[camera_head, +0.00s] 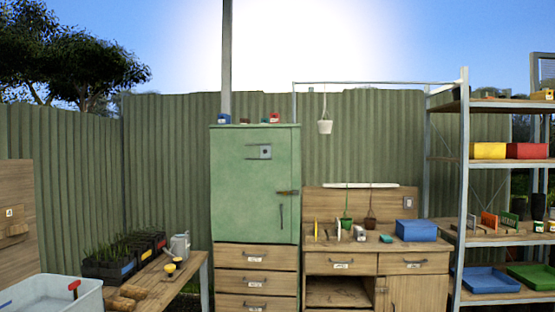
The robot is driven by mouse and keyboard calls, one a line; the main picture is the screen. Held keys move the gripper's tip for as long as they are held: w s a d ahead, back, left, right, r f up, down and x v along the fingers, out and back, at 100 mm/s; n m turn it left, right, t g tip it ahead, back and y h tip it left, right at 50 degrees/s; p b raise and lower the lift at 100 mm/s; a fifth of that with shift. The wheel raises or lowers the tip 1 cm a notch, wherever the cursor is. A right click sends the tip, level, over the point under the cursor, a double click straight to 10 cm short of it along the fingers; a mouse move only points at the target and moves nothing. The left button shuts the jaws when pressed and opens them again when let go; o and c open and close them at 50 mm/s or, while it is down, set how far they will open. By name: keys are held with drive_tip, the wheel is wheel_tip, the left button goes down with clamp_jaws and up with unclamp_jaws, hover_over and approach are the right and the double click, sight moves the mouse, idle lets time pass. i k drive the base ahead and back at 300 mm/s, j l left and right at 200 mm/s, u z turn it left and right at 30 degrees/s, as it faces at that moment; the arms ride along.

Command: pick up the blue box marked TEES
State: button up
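No lettering that reads TEES can be made out in this view, so I cannot tell which blue thing is the marked box. A small blue box (225,118) with a pale patch stands on top of the green cabinet (235,185), at its left end. A larger blue bin (415,231) sits on the right of the wooden workbench. A flat blue tray (490,280) lies on a low shelf of the rack at the right. My gripper is not in view.
Small red and dark items (274,118) share the cabinet top. A white pot (324,125) hangs from a rail. The rack (463,180) holds yellow (487,151) and red bins (526,151). A side table (185,275) with a watering can (180,245) stands left.

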sight(223, 119)
drive_tip(key=i+u, duration=0.35)
drive_tip(key=i, duration=1.4)
